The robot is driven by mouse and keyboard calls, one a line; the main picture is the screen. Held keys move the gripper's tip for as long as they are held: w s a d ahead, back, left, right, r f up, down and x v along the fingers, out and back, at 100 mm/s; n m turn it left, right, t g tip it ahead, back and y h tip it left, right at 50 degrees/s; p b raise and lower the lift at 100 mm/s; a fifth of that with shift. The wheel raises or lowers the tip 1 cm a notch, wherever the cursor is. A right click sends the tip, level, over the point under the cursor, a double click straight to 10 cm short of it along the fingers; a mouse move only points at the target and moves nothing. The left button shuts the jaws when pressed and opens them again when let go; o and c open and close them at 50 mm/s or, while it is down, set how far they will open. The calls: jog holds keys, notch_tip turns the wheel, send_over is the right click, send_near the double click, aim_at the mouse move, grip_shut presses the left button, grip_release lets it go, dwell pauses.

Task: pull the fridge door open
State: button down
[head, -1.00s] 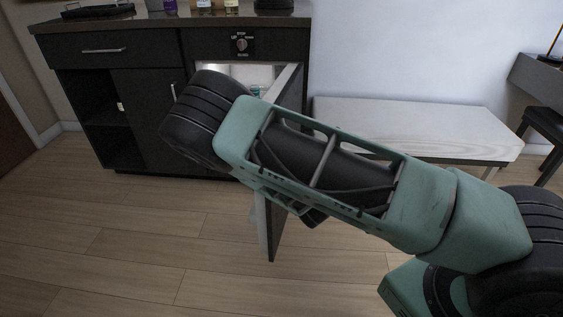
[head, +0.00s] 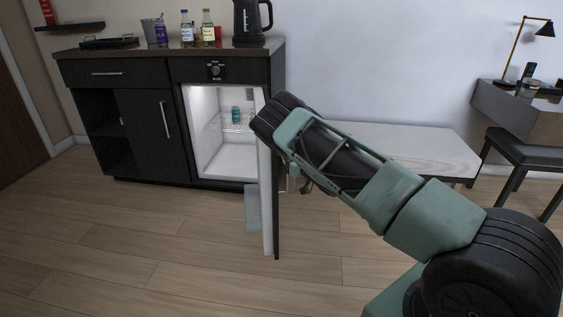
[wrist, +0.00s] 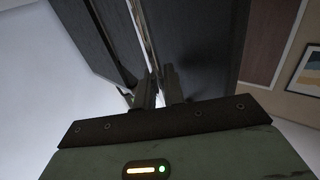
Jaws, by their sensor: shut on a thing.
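The fridge (head: 222,160) is built into the dark cabinet, and its lit white interior is in plain view in the head view. Its door (head: 267,205) stands swung well out toward me, seen nearly edge-on, with a pale shelf bin on its inner side. My gripper is on the door's outer side, mostly behind my arm in the head view. In the wrist view my gripper (wrist: 159,88) is shut on the door's edge or handle, which runs up between the dark panels; I cannot tell which part exactly.
A white bench (head: 400,145) stands against the wall to the right of the fridge. Bottles (head: 207,28) and a black kettle (head: 252,18) stand on the countertop. A dark chair (head: 525,150) and desk are at the far right. The wooden floor in front is clear.

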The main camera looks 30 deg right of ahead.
jog(key=shift+s+d+f+y, duration=0.1)
jog(key=shift+s+d+y, duration=0.25)
jog(key=shift+d, duration=0.2)
jog(key=shift+s, duration=0.1)
jog(key=c, duration=1.6)
grip_release()
jog(key=shift+c, duration=0.2)
jog(key=s+d+p, duration=0.2)
jog(key=s, duration=1.5)
jog(key=shift+s+d, duration=0.15)
jog(key=shift+d, duration=0.2)
